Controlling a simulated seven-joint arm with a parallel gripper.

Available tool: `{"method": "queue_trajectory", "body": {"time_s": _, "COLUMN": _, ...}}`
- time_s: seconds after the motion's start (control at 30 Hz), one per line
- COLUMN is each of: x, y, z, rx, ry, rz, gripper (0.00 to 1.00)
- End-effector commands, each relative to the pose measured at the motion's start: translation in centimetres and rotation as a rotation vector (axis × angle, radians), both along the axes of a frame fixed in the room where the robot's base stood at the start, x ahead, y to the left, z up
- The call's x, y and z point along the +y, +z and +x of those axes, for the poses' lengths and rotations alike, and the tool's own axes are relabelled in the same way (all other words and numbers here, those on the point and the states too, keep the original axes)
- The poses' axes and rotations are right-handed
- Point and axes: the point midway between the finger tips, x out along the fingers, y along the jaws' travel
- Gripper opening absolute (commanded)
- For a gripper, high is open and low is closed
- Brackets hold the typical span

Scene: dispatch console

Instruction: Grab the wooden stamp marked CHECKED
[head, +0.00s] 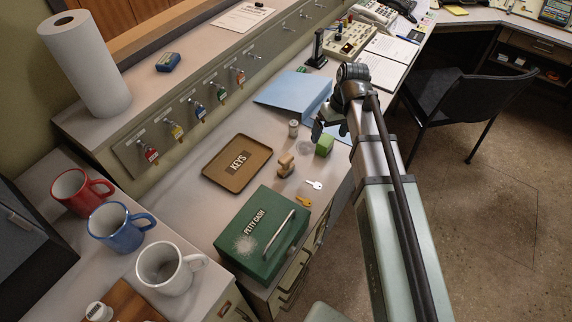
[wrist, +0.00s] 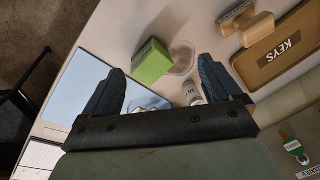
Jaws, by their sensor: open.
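My gripper (head: 325,127) is open and empty above the desk, beyond and to the right of the stamp in the head view. In the wrist view its two fingers (wrist: 163,88) are spread apart, with the stamp outside them, up and to the right.
A blue folder (head: 291,93) lies behind.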

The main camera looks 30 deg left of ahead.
Motion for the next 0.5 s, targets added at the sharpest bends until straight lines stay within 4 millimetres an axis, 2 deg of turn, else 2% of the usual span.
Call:
{"method": "queue_trajectory", "body": {"time_s": 0.03, "x": 1.3, "y": 0.7, "z": -1.6, "rx": -0.013, "ry": 0.055, "rz": -0.012, "gripper": 0.92}}
{"method": "queue_trajectory", "body": {"time_s": 0.3, "x": 5.7, "y": 3.9, "z": -8.5, "rx": -0.070, "ry": 0.304, "rz": -0.081, "gripper": 0.92}}
{"method": "queue_trajectory", "body": {"time_s": 0.5, "x": 7.3, "y": 5.2, "z": -11.4, "rx": -0.094, "ry": 0.407, "rz": -0.110, "gripper": 0.92}}
